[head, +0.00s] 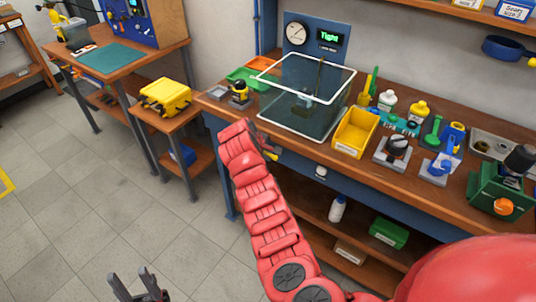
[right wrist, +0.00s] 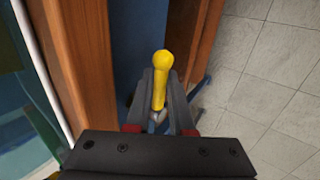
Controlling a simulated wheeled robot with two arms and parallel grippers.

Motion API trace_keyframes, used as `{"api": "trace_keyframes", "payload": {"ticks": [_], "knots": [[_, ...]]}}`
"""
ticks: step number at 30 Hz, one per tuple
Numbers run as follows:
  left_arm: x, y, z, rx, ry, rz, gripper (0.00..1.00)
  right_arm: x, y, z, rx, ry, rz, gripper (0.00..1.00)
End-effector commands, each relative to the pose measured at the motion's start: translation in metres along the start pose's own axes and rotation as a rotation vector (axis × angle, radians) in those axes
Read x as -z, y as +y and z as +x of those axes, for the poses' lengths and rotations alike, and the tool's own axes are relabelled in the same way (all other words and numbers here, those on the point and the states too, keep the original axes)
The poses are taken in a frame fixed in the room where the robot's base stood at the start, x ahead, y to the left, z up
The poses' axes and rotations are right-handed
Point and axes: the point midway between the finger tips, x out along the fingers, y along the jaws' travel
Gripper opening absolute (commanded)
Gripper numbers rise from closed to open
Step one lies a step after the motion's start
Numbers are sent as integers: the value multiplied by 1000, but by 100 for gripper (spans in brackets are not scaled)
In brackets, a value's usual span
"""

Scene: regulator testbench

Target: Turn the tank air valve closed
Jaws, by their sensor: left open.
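The tank air valve's yellow handle (right wrist: 160,78) points up the picture in the right wrist view, beside the wooden bench edge. My right gripper (right wrist: 161,78) has one finger on each side of the handle and looks shut on it. In the head view a bit of yellow (head: 274,156) shows at the bench's front edge, beside my red right arm, which hides most of the gripper and valve. The glass tank (head: 300,115) stands on the bench just behind. My left gripper (head: 130,274) is open and empty, low over the floor.
A gauge panel (head: 313,35) behind the tank reads "Tight". A yellow bin (head: 354,131), bottles and several fittings crowd the bench right of the tank. A small table with a yellow case (head: 165,96) stands left. The floor at left is mostly clear.

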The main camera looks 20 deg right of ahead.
Motion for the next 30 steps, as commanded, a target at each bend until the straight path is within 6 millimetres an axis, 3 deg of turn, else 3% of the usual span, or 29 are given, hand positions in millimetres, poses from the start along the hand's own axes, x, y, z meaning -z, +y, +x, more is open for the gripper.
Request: {"api": "trace_keyframes", "payload": {"ticks": [2,11,16,20,26,27,30], "knots": [[0,0,0,0,0,0,50,1,1,-1,-3,5,1,33],[0,0,0,0,0,0,50,1,1,-2,-2,3,1,33],[0,0,-2,0,0,0,50,2,1,-15,-4,5,1,33],[-1,0,-5,0,0,0,50,2,0,-38,-5,7,1,33],[-2,0,-9,0,0,0,50,3,0,-94,-4,10,2,33],[0,0,0,0,0,0,50,3,2,-109,-4,9,-2,33],[2,-1,12,0,0,0,50,2,2,-131,-2,2,-6,33]]}}
